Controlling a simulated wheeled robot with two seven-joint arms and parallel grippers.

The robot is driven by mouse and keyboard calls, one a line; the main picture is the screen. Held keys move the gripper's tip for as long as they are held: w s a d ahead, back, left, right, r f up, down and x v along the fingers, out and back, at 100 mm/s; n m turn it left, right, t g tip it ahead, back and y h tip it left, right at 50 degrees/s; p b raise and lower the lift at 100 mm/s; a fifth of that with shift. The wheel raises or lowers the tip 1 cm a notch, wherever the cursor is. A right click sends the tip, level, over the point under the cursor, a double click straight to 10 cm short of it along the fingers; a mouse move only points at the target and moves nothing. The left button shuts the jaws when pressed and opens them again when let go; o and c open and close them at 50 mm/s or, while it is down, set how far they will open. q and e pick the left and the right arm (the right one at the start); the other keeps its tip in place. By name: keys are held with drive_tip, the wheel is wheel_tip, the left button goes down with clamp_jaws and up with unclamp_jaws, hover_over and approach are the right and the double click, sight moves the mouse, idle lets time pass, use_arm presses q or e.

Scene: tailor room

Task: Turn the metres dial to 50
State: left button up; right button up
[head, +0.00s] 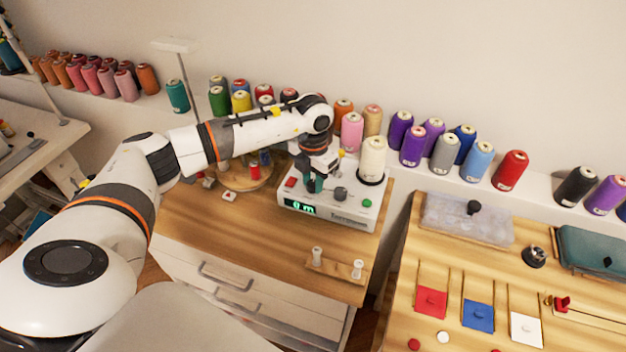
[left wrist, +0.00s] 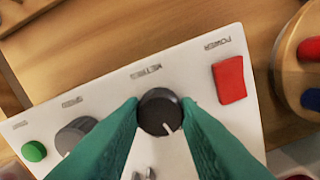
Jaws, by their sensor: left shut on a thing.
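The white winder box (head: 325,212) stands on the wooden cabinet top, with a lit green display (head: 300,206) that seems to read "0 m". In the left wrist view, the dark metres dial (left wrist: 159,110) sits under the METRES label, its white pointer line toward the lower edge of the picture. My left gripper (left wrist: 160,103) has its teal fingertips on either side of the dial, shut on it. In the head view this gripper (head: 314,183) reaches down onto the box and hides the dial. My right gripper is not in view.
The red power switch (left wrist: 229,79) is right of the dial, the grey speed knob (left wrist: 76,133) and green button (left wrist: 34,151) left. A cream thread cone (head: 372,160) stands on the box. Two white bobbins on a small wooden strip (head: 335,266) stand in front.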

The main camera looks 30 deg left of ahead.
sight(313, 183)
use_arm(q)
drive_tip(key=shift+n, duration=0.9)
drive_tip(key=shift+w+r, duration=0.1)
drive_tip(key=o, duration=1)
drive_tip(key=shift+c, duration=0.2)
wheel_tip(313, 183, up, 12)
drive_tip(key=b, duration=0.2)
